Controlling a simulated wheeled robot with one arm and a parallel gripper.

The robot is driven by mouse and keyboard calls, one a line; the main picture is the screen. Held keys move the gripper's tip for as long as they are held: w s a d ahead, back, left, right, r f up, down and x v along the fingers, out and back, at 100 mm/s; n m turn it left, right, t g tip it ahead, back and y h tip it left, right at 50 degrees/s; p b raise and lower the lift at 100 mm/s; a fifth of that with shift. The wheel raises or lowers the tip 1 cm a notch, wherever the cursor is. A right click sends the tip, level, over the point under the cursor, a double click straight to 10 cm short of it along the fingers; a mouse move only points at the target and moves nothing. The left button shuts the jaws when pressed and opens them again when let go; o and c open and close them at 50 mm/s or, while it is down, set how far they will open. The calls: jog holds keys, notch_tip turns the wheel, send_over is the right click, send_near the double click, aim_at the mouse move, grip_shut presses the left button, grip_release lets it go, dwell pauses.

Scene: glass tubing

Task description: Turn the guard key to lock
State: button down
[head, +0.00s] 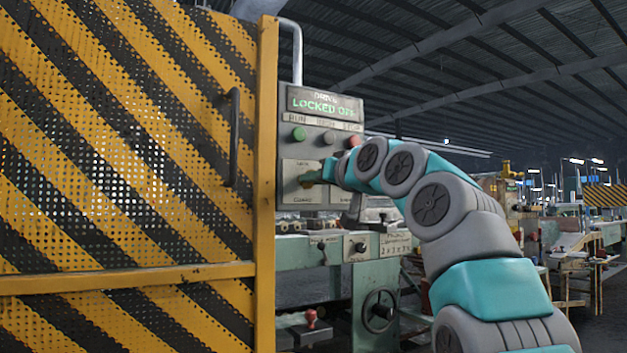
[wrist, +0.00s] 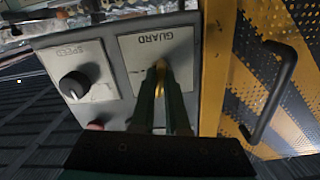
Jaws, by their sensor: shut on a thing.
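The guard key (wrist: 159,78) is brass-coloured and stands out from the white plate marked GUARD (wrist: 180,42) in the wrist view. My gripper (wrist: 163,88) is shut on it, one dark green finger on each side. The lit display (head: 323,104) on the box reads "LOCKED OFF". The fingers hide part of the key, and its exact angle is hard to tell.
A yellow-and-black perforated guard door (head: 120,150) with a dark handle (head: 233,138) stands close left of the box. A green button (head: 298,134) and a red button (head: 353,141) sit above the key. A black speed knob (wrist: 74,85) is beside the GUARD plate.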

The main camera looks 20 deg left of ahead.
jog(key=shift+r, duration=0.15)
dwell(0.3)
jog(key=shift+f+n, duration=0.3)
jog(key=shift+n, duration=0.1)
dwell(1.0)
jog(key=shift+n, duration=0.9)
dwell(0.8)
jog(key=c, duration=0.9)
grip_release()
jog(key=shift+r, duration=0.1)
jog(key=shift+b+v, duration=0.7)
jog(key=shift+v, duration=3.15)
